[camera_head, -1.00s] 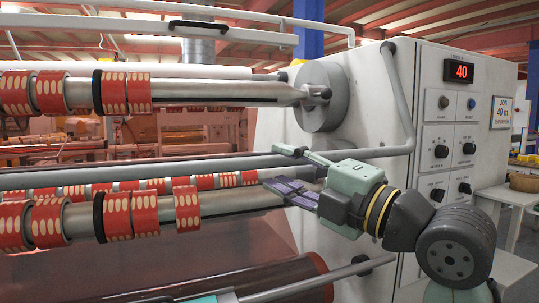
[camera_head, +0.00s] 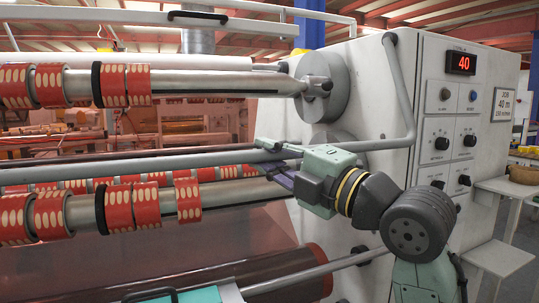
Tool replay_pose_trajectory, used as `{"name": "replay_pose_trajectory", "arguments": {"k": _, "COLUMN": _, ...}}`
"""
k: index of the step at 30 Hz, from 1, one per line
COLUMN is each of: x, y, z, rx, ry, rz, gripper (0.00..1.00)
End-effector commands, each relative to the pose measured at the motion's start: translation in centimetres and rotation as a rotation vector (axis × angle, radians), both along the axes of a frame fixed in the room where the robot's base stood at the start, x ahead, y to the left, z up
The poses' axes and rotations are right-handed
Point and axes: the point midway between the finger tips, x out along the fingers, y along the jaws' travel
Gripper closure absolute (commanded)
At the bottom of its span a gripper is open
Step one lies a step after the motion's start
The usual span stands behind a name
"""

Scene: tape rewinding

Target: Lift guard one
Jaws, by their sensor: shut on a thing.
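The guard's long grey bar (camera_head: 120,170) runs across the front of the machine, nearly level. At the right it bends up into a slanted grey arm (camera_head: 400,85) against the white cabinet. I take this bar to be guard one; no label shows. My gripper (camera_head: 276,160), green with dark pads, is at the bar's right part, one finger above it and one below, and is shut on it. The exact contact is small and partly hidden by the fingers.
Rolls of red patterned tape (camera_head: 125,85) sit on an upper shaft, with more rolls (camera_head: 130,206) on a lower shaft behind and below the bar. The white cabinet (camera_head: 340,120) has a red display (camera_head: 461,63) and several knobs. A lower rod (camera_head: 310,276) crosses below my gripper.

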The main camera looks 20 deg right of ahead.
Motion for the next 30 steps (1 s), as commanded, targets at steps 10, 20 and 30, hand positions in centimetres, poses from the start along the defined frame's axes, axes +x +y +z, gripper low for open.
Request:
{"name": "replay_pose_trajectory", "arguments": {"k": 10, "x": 0.0, "y": 0.0, "z": 0.0, "rx": 0.000, "ry": 0.000, "rz": 0.000, "gripper": 1.00}}
{"name": "replay_pose_trajectory", "arguments": {"k": 20, "x": 0.0, "y": 0.0, "z": 0.0, "rx": 0.001, "ry": 0.000, "rz": 0.000, "gripper": 1.00}}
{"name": "replay_pose_trajectory", "arguments": {"k": 30, "x": -1.2, "y": 0.0, "z": 0.9, "rx": -0.003, "ry": 0.046, "rz": 0.001, "gripper": 1.00}}
